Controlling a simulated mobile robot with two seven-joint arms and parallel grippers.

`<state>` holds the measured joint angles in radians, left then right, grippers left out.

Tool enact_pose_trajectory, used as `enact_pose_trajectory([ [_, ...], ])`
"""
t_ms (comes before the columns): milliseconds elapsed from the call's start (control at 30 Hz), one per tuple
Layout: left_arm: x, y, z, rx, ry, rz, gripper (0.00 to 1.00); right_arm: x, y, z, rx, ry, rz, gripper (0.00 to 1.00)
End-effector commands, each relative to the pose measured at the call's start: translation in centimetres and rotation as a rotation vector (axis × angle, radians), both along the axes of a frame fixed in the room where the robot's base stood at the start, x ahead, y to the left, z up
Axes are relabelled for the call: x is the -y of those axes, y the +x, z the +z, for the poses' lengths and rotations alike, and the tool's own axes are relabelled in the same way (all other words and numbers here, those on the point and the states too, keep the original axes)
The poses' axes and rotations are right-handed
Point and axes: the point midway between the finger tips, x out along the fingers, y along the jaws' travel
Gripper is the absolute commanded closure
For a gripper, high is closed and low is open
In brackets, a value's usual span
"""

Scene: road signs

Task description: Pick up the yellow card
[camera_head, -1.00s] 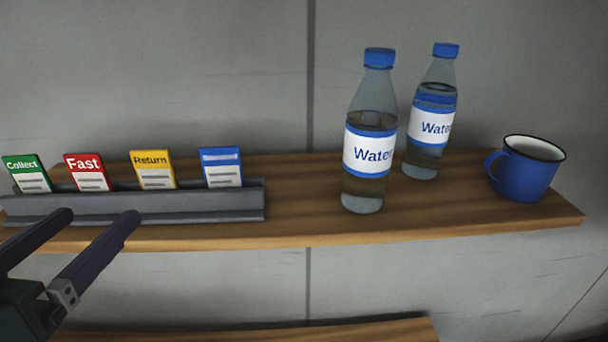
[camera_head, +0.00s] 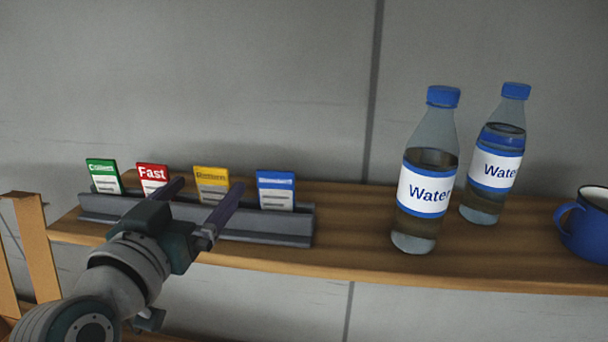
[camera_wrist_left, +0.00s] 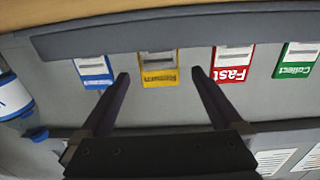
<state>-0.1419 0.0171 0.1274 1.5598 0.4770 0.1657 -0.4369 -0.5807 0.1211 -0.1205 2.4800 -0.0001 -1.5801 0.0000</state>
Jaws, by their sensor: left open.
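The yellow card (camera_head: 212,184) stands upright in a grey rack on the wooden shelf, between the red card (camera_head: 152,178) and the blue card (camera_head: 276,190). My left gripper (camera_head: 208,195) is open and empty in front of the rack, its fingers pointing toward the cards. In the left wrist view the yellow card (camera_wrist_left: 159,70) appears upside down, between the two open fingers of my left gripper (camera_wrist_left: 160,76) and beyond their tips. The fingers do not seem to touch any card. My right gripper is not in view.
The grey rack (camera_head: 270,229) also holds a green card (camera_head: 104,176) at the left. Two water bottles (camera_head: 428,190) (camera_head: 494,165) and a blue mug (camera_head: 588,228) stand to the right on the shelf (camera_head: 350,255). A wooden upright (camera_head: 36,245) is at the far left.

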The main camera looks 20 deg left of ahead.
Motion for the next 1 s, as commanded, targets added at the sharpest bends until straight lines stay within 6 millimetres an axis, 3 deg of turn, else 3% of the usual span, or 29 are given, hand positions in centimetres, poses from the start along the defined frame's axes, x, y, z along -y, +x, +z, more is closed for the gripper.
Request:
enact_pose_trajectory([
  [100, -0.21, 0.91, 0.04, 0.000, 0.001, 0.000, 0.00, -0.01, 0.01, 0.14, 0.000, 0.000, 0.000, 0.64],
  [367, -0.22, 0.99, -0.04, -0.001, 0.000, 0.000, 0.02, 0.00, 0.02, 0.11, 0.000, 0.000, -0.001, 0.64],
  [1000, -0.20, 0.97, -0.04, -0.001, 0.000, 0.000, 0.74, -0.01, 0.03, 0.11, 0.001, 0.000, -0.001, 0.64],
])
